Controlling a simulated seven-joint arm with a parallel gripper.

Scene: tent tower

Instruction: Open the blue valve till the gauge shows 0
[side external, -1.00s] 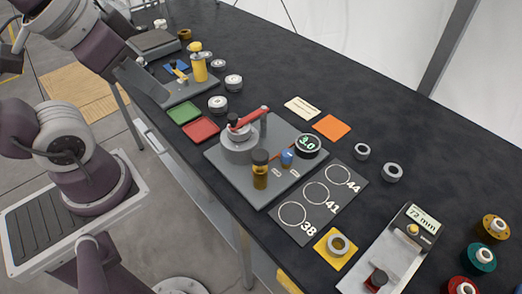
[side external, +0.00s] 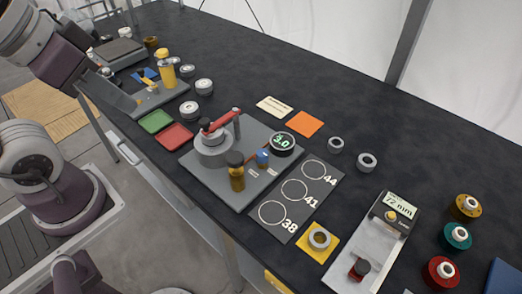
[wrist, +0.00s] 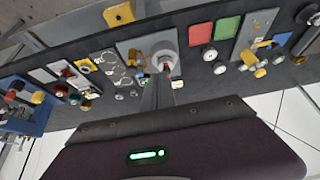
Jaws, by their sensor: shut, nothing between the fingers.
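The blue valve (side external: 262,157) is a small blue knob on the grey plate (side external: 222,191) of a device in the side external view. Just beside it is the round dark gauge (side external: 282,144), which reads 3.0. A grey round vessel (side external: 213,150) with a red lever (side external: 221,121) and an amber, dark-capped cylinder (side external: 237,174) share the plate. In the wrist view my gripper (wrist: 159,88) points toward the device.
A green card (side external: 155,121) and a red card (side external: 174,136) lie left of the device. A black board with white circles (side external: 295,205) lies to its right, near a 72 mm measuring device (side external: 372,240). The table's back is mostly clear.

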